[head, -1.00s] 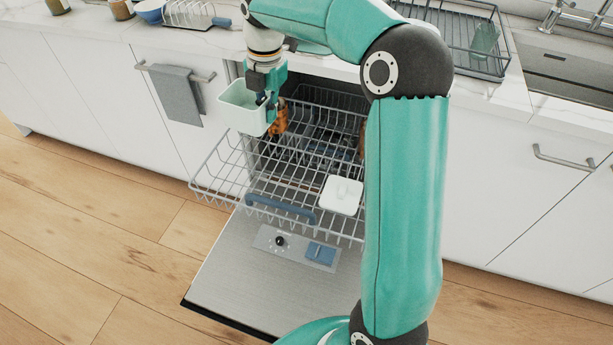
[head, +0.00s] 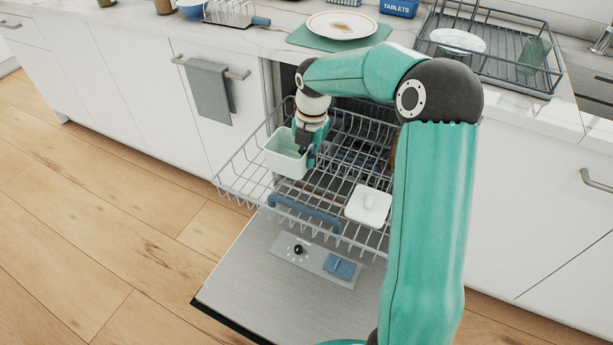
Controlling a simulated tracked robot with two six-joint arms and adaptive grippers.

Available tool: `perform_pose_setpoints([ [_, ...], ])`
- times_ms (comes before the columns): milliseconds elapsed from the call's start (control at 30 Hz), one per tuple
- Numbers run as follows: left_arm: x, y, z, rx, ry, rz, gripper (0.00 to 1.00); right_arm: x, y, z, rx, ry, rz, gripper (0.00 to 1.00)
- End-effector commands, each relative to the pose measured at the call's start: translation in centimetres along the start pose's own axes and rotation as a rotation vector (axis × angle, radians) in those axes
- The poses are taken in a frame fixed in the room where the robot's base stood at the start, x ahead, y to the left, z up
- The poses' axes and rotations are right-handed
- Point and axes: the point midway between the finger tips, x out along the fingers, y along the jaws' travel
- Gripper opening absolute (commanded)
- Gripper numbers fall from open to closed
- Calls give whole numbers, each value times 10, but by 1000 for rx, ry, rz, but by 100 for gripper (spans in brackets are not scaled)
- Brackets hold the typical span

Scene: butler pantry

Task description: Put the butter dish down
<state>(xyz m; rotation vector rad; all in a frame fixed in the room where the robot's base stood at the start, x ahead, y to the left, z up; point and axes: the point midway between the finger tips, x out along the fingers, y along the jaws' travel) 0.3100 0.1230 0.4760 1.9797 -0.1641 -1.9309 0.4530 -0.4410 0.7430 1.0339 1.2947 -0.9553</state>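The butter dish (head: 284,160), a pale green open box, is in the head view at the left part of the dishwasher's upper rack (head: 240,180). My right gripper (head: 307,152) is at its right side and appears shut on its wall. The dish looks upright and low in the rack; I cannot tell whether its base touches the wires. A white square lid-like piece with a raised handle (head: 368,206) lies at the rack's front right. My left gripper is not in view.
The dishwasher door (head: 270,290) is folded down in front. On the counter stand a plate on a green mat (head: 300,37), a toast rack (head: 233,12) and a wire drying rack (head: 510,75). A grey towel (head: 208,92) hangs at the left. My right arm hides the rack's right side.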

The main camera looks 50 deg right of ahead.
Motion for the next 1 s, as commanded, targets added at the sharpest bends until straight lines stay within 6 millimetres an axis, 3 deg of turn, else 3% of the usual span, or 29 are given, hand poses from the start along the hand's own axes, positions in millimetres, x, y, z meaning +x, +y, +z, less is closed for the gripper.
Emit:
perform_pose_setpoints([
  [400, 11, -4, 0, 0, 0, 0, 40, 54, -3, 0, 0, -1, 0, 0],
  [800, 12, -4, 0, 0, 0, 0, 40, 59, -2, 0, -1, -1, 1, 0],
  [1000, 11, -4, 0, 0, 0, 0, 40, 59, -2, 0, -1, 0, 0, 31],
])
